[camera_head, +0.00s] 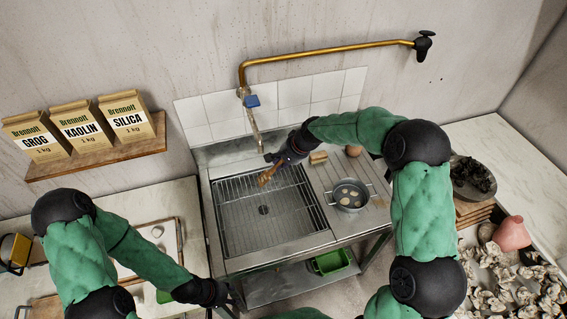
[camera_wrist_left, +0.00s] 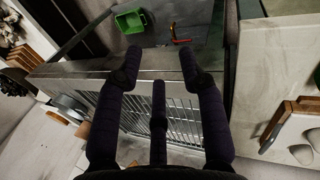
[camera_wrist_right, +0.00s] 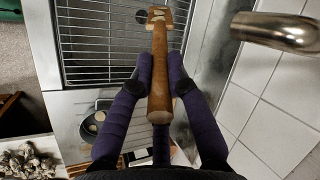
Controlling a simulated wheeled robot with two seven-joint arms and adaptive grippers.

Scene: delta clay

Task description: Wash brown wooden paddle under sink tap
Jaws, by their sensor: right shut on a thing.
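The brown wooden paddle (camera_wrist_right: 160,75) is held in my right gripper (camera_wrist_right: 160,75), shut around its handle. In the head view the paddle (camera_head: 268,176) points down and left over the back of the sink basin (camera_head: 240,240). The tap (camera_head: 252,115) hangs down from the wall just left of the right gripper (camera_head: 284,155); its metal spout (camera_wrist_right: 275,30) also shows in the right wrist view. I see no water running. My left gripper (camera_wrist_left: 160,62) is open and empty near the sink's front left corner; in the head view its fingers are dark and partly cut off.
A metal bowl (camera_head: 349,204) with round pieces stands on the ribbed drainboard (camera_head: 330,175), beside a tan block (camera_head: 318,157) and a round brown thing (camera_head: 353,150). A green tub (camera_head: 330,262) sits on the shelf below. A brass pipe (camera_head: 330,50) runs along the wall.

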